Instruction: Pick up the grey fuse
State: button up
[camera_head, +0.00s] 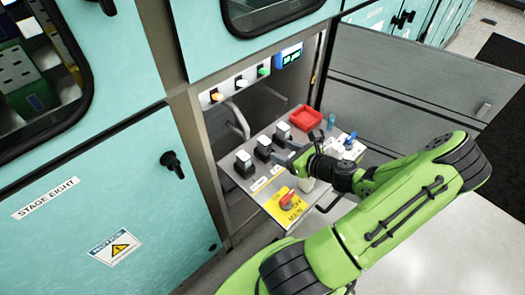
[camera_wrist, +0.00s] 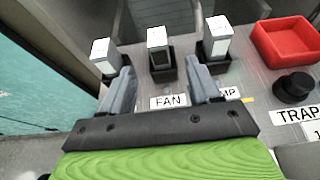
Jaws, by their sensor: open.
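The row also shows in the head view, with the near-left fuse (camera_head: 243,157) and the far-right fuse (camera_head: 283,130). My gripper (camera_wrist: 160,68) is open and empty, its fingers apart. In the wrist view the middle fuse lies between the fingertips, beyond them; no contact is visible. My gripper (camera_head: 283,160) hovers beside the row in the head view.
A red tray (camera_head: 306,118) sits behind the row, and also at the right of the wrist view (camera_wrist: 290,45). A black knob (camera_wrist: 294,88) stands near it. A yellow plate (camera_head: 275,204) with a red switch is at the panel's front. A blue cylinder (camera_head: 331,121) stands at right.

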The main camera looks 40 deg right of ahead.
aim_at(269, 146)
jog(key=b+x, duration=0.3)
jog(key=x, duration=0.6)
jog(key=shift+w+a+f, duration=0.1)
jog(key=shift+w+f, duration=0.05)
jog(key=shift+w, duration=0.05)
jog(key=c, duration=1.1)
